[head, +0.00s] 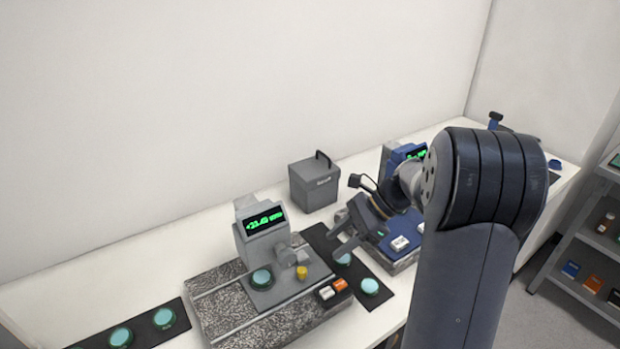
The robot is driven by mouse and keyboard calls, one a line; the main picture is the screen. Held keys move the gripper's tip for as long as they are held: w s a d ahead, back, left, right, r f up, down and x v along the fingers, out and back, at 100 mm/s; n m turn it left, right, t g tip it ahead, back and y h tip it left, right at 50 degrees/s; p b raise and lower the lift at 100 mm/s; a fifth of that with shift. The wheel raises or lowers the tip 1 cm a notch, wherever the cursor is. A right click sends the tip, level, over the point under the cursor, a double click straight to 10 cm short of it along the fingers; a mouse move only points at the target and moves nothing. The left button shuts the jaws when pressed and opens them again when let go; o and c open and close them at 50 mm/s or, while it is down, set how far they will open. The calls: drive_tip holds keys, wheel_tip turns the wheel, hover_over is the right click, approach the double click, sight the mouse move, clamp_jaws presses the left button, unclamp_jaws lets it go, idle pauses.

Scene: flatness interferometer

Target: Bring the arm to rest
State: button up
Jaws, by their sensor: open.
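My arm (470,230) rises on the right side of the head view and bends over toward the middle of the bench. My gripper (341,236) hangs at its end, above the dark mat between the two instruments. Its two grey fingers stand apart and I see nothing between them. A teal disc (343,259) lies on the mat just below the fingers. Part of the wrist and the blue instrument behind it is hidden by the arm.
A grey instrument (265,230) with a green display stands on a speckled slab (220,310), with a teal disc on its stage. A blue instrument (385,240) stands close to my gripper. A grey box (314,183) is behind. Dark mats with teal discs (121,337) lie left; shelves (590,240) stand right.

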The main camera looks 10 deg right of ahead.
sight(300, 272)
drive_tip(key=p+x, duration=0.1)
drive_tip(key=x, duration=0.9)
drive_tip(key=shift+s+a+f, duration=0.1)
drive_tip(key=shift+a+f, duration=0.05)
drive_tip(key=shift+a, duration=0.1)
drive_tip(key=shift+s+a, duration=0.3)
drive_tip(key=shift+a, duration=0.55)
drive_tip(key=shift+s+a, duration=0.15)
drive_tip(key=shift+a, duration=0.15)
